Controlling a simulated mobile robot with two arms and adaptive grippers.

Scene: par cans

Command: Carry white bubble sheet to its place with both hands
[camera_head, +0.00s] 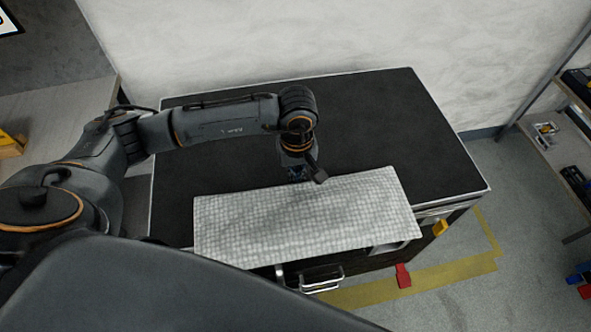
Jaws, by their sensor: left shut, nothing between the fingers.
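The white bubble sheet (300,222) is a pale rectangle with a fine dotted pattern. It lies near the front edge of a black-topped cabinet (390,120), and its front part reaches past that edge. My left gripper (318,178) is at the sheet's back edge, near its middle, pointing down. It is shut with nothing in it. I cannot tell whether its tip touches the sheet. My right gripper is not in view.
The cabinet top is bare behind and right of the sheet. A drawer handle (322,278) shows below the front edge. A red item (403,276) is below the cabinet front. Shelves with small parts (545,132) stand at the right; a white wall is behind.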

